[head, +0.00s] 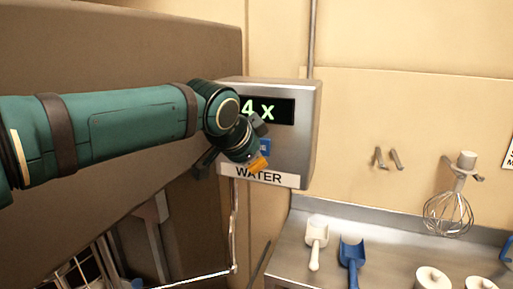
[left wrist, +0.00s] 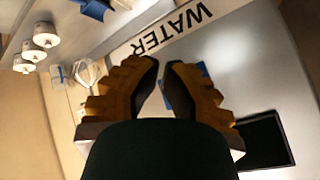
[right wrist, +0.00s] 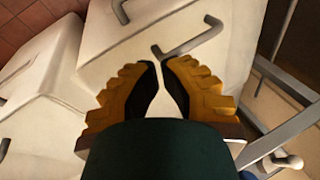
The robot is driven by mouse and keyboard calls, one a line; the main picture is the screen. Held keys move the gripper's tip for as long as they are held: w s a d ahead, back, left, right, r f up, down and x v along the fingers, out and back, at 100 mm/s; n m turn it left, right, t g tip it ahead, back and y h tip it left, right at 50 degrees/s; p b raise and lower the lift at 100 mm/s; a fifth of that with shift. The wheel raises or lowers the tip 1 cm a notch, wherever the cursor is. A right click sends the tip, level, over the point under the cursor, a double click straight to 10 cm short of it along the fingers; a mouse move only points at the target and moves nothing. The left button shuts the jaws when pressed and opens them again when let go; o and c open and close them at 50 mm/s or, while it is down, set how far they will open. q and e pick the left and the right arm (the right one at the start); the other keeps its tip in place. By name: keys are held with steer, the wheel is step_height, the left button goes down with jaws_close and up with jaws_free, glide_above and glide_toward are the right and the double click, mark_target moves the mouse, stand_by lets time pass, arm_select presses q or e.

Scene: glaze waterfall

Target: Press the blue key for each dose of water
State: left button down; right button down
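A steel water dispenser (head: 301,137) hangs on the wall, with a "WATER" label (head: 259,175) and a dark display (head: 283,110) reading "4 x" in green. The blue key (head: 265,146) is partly hidden behind my left gripper (head: 258,163). In the left wrist view the blue key (left wrist: 201,70) shows behind the fingers of my left gripper (left wrist: 161,64), which is empty with tips almost together. I cannot tell whether it touches the key. My right gripper (right wrist: 159,60) is also empty, tips almost together, and is outside the head view.
A steel counter (head: 290,250) below right holds a white scoop (head: 316,240), a blue scoop (head: 352,260) and white-lidded containers (head: 432,278). A whisk (head: 448,212) hangs on the wall. White bins with handles (right wrist: 155,35) lie beyond my right gripper.

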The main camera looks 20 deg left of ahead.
arm_select(q)
steer(key=s+b, duration=0.1)
steer(key=s, duration=0.4)
steer(key=shift+d+b, duration=0.15)
steer(key=shift+b, duration=0.15)
stand_by(2.5)
